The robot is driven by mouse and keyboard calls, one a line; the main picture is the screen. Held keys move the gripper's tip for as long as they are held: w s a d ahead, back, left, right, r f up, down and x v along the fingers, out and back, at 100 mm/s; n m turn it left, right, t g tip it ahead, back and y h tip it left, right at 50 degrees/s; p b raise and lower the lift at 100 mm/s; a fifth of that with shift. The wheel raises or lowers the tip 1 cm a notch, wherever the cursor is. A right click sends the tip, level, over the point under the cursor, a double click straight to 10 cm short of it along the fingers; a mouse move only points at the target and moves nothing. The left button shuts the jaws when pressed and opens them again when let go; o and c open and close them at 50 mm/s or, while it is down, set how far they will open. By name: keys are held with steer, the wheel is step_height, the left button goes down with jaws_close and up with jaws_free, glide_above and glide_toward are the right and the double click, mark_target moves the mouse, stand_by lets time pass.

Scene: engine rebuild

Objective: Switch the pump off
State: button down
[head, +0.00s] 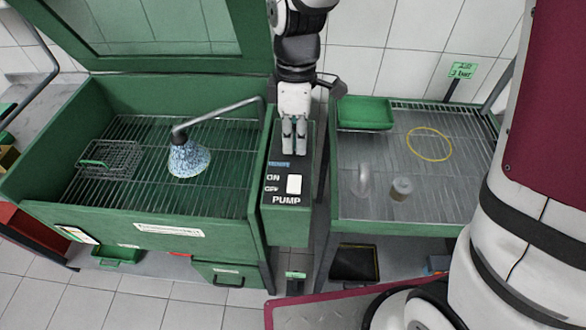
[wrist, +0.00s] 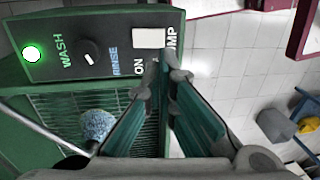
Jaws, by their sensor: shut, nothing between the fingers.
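The pump switch (head: 294,184) is a white rocker on the dark top of a green control box (head: 285,226), beside ON and OFF labels and above the word PUMP. It also shows in the wrist view (wrist: 148,38), close to the fingertips. I cannot tell which side of the rocker is pressed. My gripper (head: 294,151) points down over the box, a little behind the switch in the head view. It is shut and empty. Whether the fingertips touch the panel is unclear.
The wrist view shows a WASH/RINSE knob (wrist: 89,58) and a lit green lamp (wrist: 32,52). A green wash basin (head: 150,215) with a speckled spray head (head: 188,160) stands left. A grated table (head: 380,170) stands right, with a green tray (head: 364,113) and a yellow ring (head: 430,158).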

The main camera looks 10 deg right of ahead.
mark_target(294, 189)
steer(key=f, duration=0.3)
steer(key=s+f+p, duration=0.1)
steer(key=f, duration=0.7)
steer(key=shift+s+a, duration=0.15)
steer(key=shift+s, duration=0.15)
